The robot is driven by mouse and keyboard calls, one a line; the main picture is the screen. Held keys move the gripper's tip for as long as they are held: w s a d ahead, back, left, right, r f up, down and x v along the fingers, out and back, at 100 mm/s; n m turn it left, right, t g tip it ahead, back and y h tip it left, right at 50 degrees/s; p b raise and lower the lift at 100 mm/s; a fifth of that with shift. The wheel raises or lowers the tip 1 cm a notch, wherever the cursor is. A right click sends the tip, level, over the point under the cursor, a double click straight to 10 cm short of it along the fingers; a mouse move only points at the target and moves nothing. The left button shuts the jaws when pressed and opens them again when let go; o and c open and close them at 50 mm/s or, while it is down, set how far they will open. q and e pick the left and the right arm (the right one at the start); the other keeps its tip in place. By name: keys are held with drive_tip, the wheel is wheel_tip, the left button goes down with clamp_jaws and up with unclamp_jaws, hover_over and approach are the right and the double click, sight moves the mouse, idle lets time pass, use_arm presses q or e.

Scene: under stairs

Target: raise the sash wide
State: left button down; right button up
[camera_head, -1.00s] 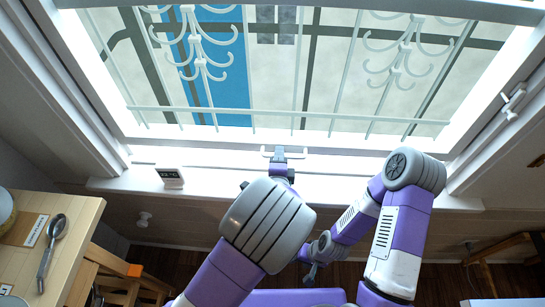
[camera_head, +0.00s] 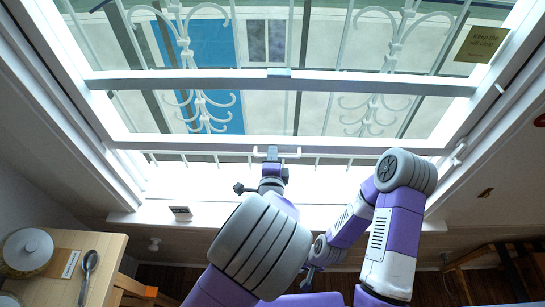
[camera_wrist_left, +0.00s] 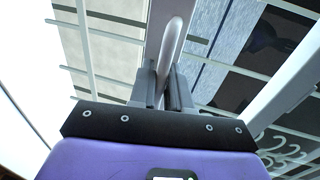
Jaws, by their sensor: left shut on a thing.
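The white window sash (camera_head: 360,144) stands partly raised, with an open gap between its bottom rail and the white sill (camera_head: 345,195). A white bar handle (camera_head: 292,154) is on its bottom rail. My left gripper (camera_head: 272,157) is shut on this handle. In the left wrist view the handle (camera_wrist_left: 176,42) runs between the two close fingers of the left gripper (camera_wrist_left: 165,88). My right gripper (camera_head: 310,275) hangs low below the sill, apart from the window; its jaws are too small to read.
A small digital clock (camera_head: 181,213) stands on the sill at left. A wooden table (camera_head: 62,292) with a lidded pot (camera_head: 27,250) and a spoon (camera_head: 88,272) is at lower left. A note (camera_head: 481,43) is on the upper right glass. White bars (camera_head: 232,110) stand outside.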

use_arm(q)
drive_tip(key=shift+w+r+p, duration=0.1)
drive_tip(key=shift+r+p, duration=0.45)
drive_tip(key=shift+r, duration=0.7)
drive_tip(key=c, duration=1.3)
unclamp_jaws()
drive_tip(key=shift+f, duration=0.15)
drive_tip(key=shift+s, duration=0.6)
drive_tip(key=v, duration=0.6)
drive_tip(key=shift+s, duration=0.2)
